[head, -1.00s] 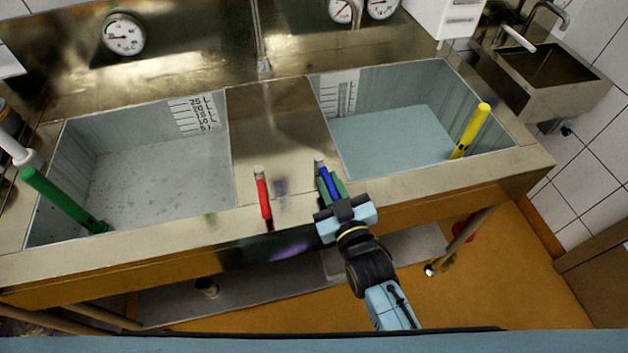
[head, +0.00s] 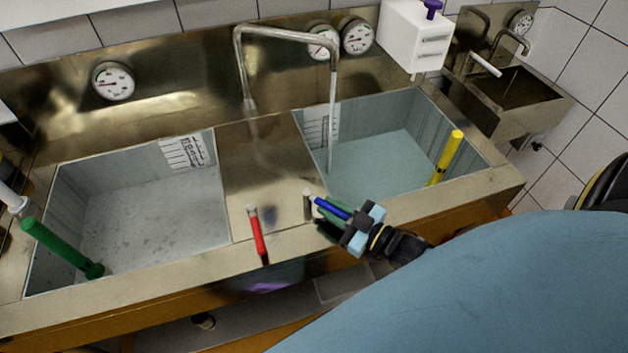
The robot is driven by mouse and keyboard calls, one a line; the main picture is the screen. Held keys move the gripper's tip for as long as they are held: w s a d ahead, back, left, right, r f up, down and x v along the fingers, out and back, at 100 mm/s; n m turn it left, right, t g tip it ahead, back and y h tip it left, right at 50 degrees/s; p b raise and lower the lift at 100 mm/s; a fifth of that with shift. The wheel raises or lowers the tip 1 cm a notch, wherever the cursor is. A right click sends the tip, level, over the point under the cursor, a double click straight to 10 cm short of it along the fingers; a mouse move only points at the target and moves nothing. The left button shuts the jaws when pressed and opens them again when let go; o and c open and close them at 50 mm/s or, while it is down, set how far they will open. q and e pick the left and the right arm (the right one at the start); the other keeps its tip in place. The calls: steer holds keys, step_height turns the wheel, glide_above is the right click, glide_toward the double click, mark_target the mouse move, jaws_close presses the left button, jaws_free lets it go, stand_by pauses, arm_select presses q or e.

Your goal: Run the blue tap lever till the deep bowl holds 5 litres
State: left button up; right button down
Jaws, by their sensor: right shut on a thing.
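The blue tap lever (head: 329,209) is on the counter front between the two bowls, swung to the right of its post. My right gripper (head: 343,213) is shut on the lever, its fingers partly hiding it. The bent spout (head: 285,34) reaches over the right bowl (head: 470,173), and a thin water stream (head: 331,120) falls from it. Pale water (head: 375,168) covers this bowl's floor. A scale (head: 318,132) is on its back wall, its figures too small to read. I cannot tell which bowl is the deep one. My left gripper is out of view.
A red lever (head: 257,232) stands just left of the blue one. The left bowl (head: 130,205) has a green handle (head: 60,247), and a yellow handle (head: 446,157) stands in the right bowl. Gauges (head: 113,81) and a white box (head: 413,38) are at the back.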

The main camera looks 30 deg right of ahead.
steer(key=shift+d, duration=0.1)
stand_by(0.3)
steer(key=c, duration=1.4)
jaws_free()
steer(key=shift+o, duration=0.2)
steer(key=v, duration=1.3)
steer(key=shift+d+b, duration=0.15)
steer(key=shift+b, duration=0.3)
steer(key=shift+s, duration=0.15)
